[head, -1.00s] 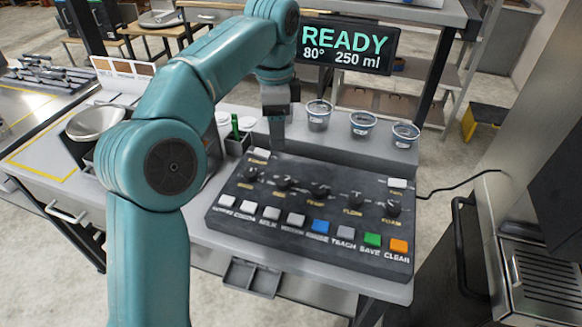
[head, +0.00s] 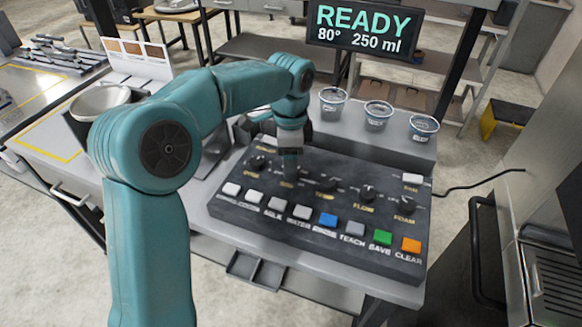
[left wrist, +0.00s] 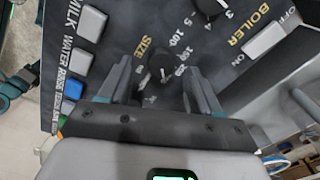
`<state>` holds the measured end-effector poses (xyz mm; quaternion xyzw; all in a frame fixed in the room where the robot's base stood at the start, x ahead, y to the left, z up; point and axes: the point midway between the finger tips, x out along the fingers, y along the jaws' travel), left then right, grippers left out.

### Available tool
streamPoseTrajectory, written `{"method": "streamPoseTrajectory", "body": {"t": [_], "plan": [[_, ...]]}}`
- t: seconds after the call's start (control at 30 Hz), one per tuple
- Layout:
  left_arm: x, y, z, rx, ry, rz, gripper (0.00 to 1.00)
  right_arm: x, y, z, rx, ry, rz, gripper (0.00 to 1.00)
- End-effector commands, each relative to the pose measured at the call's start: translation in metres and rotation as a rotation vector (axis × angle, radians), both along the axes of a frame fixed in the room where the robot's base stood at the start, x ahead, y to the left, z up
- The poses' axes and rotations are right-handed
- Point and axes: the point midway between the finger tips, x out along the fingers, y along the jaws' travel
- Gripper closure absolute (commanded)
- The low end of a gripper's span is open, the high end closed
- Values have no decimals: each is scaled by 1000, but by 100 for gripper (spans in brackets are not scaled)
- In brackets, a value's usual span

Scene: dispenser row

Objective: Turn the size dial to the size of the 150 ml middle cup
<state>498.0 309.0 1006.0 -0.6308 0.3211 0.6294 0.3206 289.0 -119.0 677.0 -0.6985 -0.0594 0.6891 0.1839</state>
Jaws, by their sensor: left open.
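The size dial (left wrist: 160,65) is a dark round knob with a number scale beside it in the left wrist view. My left gripper (left wrist: 157,85) is open, with one finger on each side of the knob; I cannot tell whether they touch it. In the head view my left gripper (head: 289,172) points down at the control panel (head: 385,240) and hides the size knob. The middle cup (head: 378,115) stands in a row of three clear cups on the grey ledge. The display (head: 364,30) reads READY, 80°, 250 ml. My right gripper is not in view.
A row of coloured buttons, including the blue rinse button (head: 327,220), runs along the panel's front.

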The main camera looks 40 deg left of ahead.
Motion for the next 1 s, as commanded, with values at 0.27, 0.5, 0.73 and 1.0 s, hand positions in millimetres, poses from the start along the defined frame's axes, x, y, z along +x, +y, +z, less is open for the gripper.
{"method": "streamPoseTrajectory", "body": {"t": [0.27, 0.5, 0.73, 1.0], "plan": [[2, 0, -25, 1, 1, 0, 37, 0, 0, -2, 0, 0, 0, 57], [3, 0, -25, 1, -1, 0, 37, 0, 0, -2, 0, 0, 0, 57], [3, 0, -25, 1, -1, 0, 93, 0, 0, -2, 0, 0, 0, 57], [3, 0, -24, 1, -1, 28, 93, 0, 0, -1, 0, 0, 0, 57]]}}
